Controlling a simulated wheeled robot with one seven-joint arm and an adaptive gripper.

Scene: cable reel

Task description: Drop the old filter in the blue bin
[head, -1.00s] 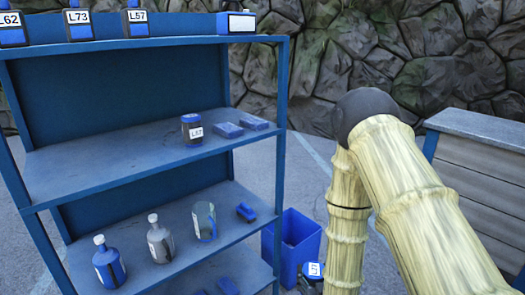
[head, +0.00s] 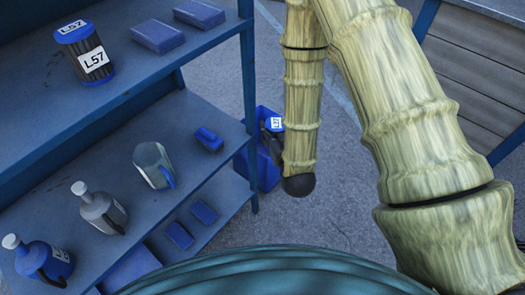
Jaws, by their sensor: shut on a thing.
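A filter (head: 273,123) with a blue end, a white L57 label and a dark body shows beside the lower part of my arm in the head view. My gripper (head: 275,145) is a dark shape at the filter, shut on it and mostly hidden behind my arm. The blue bin (head: 266,171) stands on the floor just right of the shelf's post. The filter overlaps the bin's upper part in the picture; I cannot tell its height over the opening. My arm hides part of both.
A blue shelf unit (head: 190,108) fills the left. It holds another L57 filter (head: 85,54), blue blocks (head: 157,37), bottles (head: 99,207) and a grey jug (head: 153,164). A grey slatted cabinet (head: 478,62) stands at upper right. Floor right of the bin is clear.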

